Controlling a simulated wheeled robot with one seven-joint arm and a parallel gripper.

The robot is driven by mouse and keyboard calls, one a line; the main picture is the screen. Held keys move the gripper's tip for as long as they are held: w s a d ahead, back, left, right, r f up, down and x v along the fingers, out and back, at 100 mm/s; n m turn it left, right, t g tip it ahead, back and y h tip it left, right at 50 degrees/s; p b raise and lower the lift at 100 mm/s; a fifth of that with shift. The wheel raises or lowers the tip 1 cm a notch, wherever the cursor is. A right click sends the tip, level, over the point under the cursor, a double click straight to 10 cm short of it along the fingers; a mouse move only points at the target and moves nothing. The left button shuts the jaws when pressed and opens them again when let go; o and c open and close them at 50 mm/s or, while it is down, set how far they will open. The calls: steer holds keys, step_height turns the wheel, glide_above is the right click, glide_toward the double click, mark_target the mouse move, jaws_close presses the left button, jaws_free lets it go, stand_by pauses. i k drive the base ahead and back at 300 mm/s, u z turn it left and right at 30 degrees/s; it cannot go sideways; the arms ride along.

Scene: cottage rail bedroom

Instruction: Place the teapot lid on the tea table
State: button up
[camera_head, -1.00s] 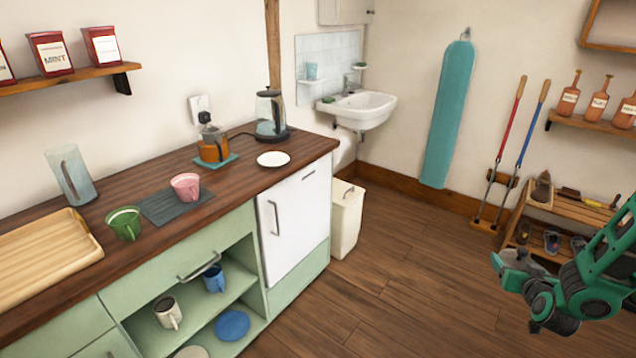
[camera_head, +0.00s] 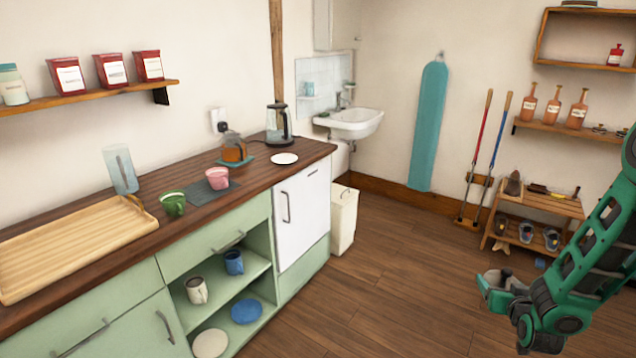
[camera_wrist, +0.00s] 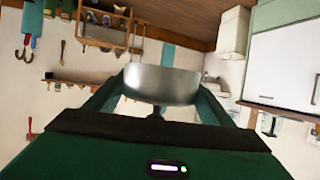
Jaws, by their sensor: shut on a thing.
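My gripper (camera_head: 497,284) is at the lower right of the head view, over open floor. It is shut on a round, silver-grey metal piece with a smooth side wall, which I take to be the teapot lid (camera_wrist: 162,84). In the wrist view the lid sits between the two green fingers, with a small dark knob on the side toward my palm. An amber pot (camera_head: 235,151) with a dark top stands on a teal mat on the counter. I cannot make out a tea table in either view.
The wooden counter (camera_head: 130,262) on the left holds a tray (camera_head: 60,255), cups, a white saucer (camera_head: 284,158) and a kettle (camera_head: 278,125). A white bin (camera_head: 343,217) stands at its end. A shoe bench (camera_head: 545,203) is at the right. The floor between is clear.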

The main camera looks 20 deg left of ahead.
mark_target(195, 167)
steer(key=u, duration=1.3)
steer(key=i, duration=1)
steer(key=z, duration=0.05)
